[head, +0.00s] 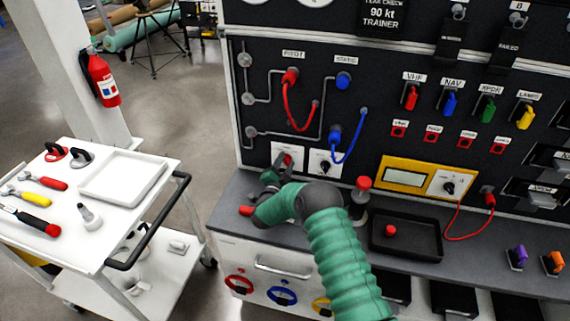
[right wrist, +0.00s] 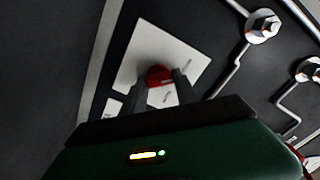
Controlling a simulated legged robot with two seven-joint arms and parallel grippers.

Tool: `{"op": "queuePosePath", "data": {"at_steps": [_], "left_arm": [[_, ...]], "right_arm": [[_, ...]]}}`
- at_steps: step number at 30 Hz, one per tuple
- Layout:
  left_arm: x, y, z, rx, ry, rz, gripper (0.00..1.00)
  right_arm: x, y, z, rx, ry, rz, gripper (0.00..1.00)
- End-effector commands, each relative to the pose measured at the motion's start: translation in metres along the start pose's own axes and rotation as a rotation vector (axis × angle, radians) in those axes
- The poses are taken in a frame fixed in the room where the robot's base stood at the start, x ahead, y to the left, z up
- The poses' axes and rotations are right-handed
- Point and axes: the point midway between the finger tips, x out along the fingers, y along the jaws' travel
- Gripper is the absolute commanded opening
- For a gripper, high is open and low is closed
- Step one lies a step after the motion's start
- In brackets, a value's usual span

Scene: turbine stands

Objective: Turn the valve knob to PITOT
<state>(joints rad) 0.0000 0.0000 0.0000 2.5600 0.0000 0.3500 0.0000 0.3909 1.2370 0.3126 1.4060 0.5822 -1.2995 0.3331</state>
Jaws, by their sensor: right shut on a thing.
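The valve knob is red and sits on a white square plate (head: 296,154) low on the left of the black panel. In the right wrist view the red knob (right wrist: 158,75) shows between my two fingers, with the white plate (right wrist: 150,45) around it. My right gripper (right wrist: 160,88) is shut on the knob. In the head view my right gripper (head: 275,172) is at the plate, and my arm partly covers it. The plate's small lettering is too blurred to read, so the knob's setting cannot be told. My left gripper is not in view.
A second white plate with a black knob (head: 324,164) is just to the right. A red-capped post (head: 361,188) and a black tray (head: 405,238) stand on the grey bench. Red (head: 298,118) and blue (head: 349,150) hoses hang above. A white tool cart (head: 120,150) is at left.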

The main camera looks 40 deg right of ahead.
Motion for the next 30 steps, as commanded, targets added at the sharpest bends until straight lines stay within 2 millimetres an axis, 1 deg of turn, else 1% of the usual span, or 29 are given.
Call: {"op": "queuePosePath", "data": {"at_steps": [3, 11, 12, 16, 26, 29, 30], "left_arm": [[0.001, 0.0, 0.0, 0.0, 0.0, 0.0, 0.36], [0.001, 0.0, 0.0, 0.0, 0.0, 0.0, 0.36], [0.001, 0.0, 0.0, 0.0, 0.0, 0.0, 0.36], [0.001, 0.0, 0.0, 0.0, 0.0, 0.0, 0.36], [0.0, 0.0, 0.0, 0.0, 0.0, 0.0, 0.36], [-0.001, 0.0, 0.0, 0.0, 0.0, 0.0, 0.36], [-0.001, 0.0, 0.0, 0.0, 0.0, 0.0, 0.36]], "right_arm": [[-0.001, 0.001, 0.001, -0.086, -0.001, 0.003, 0.0], [0.0, 0.002, 0.001, -0.092, -0.001, 0.005, 0.0], [0.0, 0.002, 0.001, -0.092, -0.002, 0.005, 0.41], [0.0, 0.002, 0.001, -0.09, -0.001, 0.004, 0.57], [-0.003, 0.0, 0.0, -0.088, -0.001, 0.002, 0.57], [-0.015, -0.001, 0.001, -0.088, -0.003, 0.002, 0.57], [-0.023, -0.001, 0.001, -0.088, -0.003, 0.001, 0.57]]}}
